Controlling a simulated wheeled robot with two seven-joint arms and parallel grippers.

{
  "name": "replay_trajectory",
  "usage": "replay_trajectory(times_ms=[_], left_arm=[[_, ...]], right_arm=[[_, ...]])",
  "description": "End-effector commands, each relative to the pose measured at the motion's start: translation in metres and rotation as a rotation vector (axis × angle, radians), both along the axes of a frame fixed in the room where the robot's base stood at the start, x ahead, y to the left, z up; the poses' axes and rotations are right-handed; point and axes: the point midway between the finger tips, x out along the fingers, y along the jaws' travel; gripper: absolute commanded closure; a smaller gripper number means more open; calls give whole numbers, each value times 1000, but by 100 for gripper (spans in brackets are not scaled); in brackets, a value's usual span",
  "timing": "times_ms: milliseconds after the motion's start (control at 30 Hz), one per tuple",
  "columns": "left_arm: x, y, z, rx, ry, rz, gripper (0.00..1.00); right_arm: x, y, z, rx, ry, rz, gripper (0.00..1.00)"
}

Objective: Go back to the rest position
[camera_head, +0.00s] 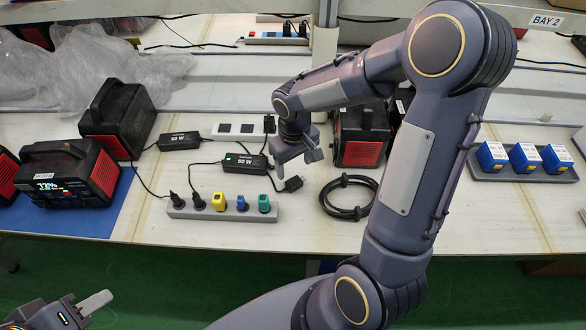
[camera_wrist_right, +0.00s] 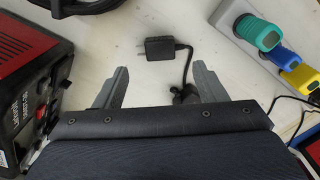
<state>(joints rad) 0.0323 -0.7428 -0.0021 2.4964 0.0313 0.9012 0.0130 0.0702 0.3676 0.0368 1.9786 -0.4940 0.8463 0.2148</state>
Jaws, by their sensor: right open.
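My right gripper (camera_head: 301,160) hangs over the middle of the workbench, below its long bent arm. In the right wrist view its two fingers (camera_wrist_right: 161,70) are spread wide with nothing between them. A loose black plug (camera_wrist_right: 165,48) on a cable lies on the bench just beyond the fingertips, apart from them. In the head view this plug (camera_head: 293,184) lies right of the grey power strip (camera_head: 180,211). My left gripper (camera_head: 85,308) is at the bottom left corner, in front of the bench. One pale finger shows; the rest is cut off, so its opening is unclear.
Black-red power units (camera_head: 68,177) (camera_head: 362,135) flank the area. A coiled cable (camera_head: 348,197) lies right of the plug. A tray (camera_head: 530,178) holds blue-white boxes.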

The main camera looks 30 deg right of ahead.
Motion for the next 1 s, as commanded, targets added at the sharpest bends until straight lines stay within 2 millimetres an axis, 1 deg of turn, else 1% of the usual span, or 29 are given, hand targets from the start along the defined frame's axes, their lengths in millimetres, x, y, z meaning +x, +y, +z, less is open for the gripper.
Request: replay_trajectory(times_ms=[33,100,333,367,467,567,600,700,800,900,1000], left_arm=[[0,0,0,0,0,0,64],[0,0,0,0,0,0,64],[0,0,0,0,0,0,64],[0,0,0,0,0,0,64],[0,0,0,0,0,0,64],[0,0,0,0,0,0,64],[0,0,0,0,0,0,64],[0,0,0,0,0,0,64],[0,0,0,0,0,0,64],[0,0,0,0,0,0,64],[0,0,0,0,0,0,64]], right_arm=[[0,0,4,0,-1,0,35],[0,0,7,1,0,0,35],[-1,0,9,2,-2,-1,35],[-2,0,10,3,-5,-3,35],[-10,-1,24,19,-29,-23,35],[-27,-2,48,52,-77,-56,35],[-37,-2,59,70,-100,-72,35],[-63,1,83,121,-161,-112,35],[-89,7,101,177,-223,-147,35],[-115,14,115,234,-289,-178,35],[-137,23,123,289,-349,-202,35]])
